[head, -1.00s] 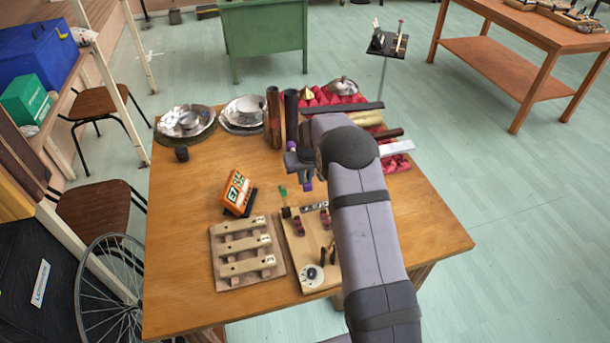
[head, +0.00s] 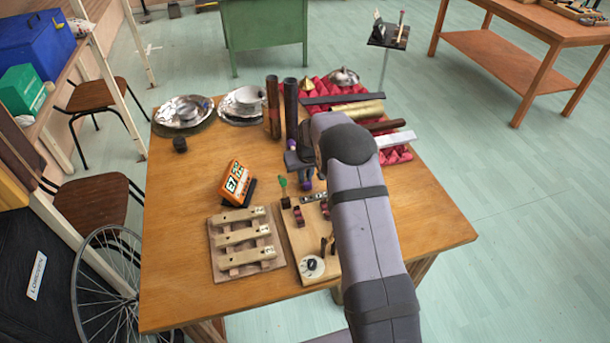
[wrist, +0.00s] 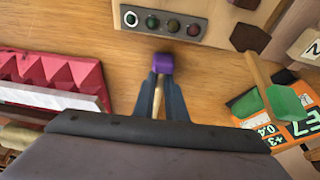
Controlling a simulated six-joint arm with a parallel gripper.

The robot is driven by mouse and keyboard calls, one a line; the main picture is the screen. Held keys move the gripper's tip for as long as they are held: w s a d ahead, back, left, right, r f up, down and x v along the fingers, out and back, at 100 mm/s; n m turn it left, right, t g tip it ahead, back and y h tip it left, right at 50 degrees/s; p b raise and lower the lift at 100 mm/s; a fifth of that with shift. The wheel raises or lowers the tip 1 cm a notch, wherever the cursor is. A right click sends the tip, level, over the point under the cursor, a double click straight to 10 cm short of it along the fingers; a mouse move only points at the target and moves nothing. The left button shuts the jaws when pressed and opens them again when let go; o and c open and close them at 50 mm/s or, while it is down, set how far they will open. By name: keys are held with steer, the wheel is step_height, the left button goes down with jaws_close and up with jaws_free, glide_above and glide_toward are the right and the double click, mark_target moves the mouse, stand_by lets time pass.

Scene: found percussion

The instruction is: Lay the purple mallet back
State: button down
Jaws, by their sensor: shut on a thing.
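The purple mallet has a purple head (wrist: 163,62) and a pale wooden stick (wrist: 158,95). In the wrist view its stick runs between the two fingers of my gripper (wrist: 160,82), which are shut on it. The head sticks out just past the fingertips, over bare wood beside a panel of round lights. My arm hides part of this area. I cannot tell whether the mallet touches the table.
The light panel (wrist: 165,22) is close ahead of the mallet. A green-topped thing (head: 282,183) and an orange E7 card (head: 235,182) stand to the left. Wooden bars on a frame (head: 214,265) lie at the front.

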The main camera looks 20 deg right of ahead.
steer(key=shift+f, duration=0.3)
stand_by(0.4)
steer(key=c, duration=1.7)
jaws_free()
steer(key=shift+r, duration=0.15)
steer(key=b+v, duration=0.1)
steer(key=v, duration=0.5)
steer(key=shift+b, duration=0.4)
steer(key=shift+s+r, duration=0.2)
steer(key=shift+r, duration=0.25)
steer(key=shift+r, duration=0.1)
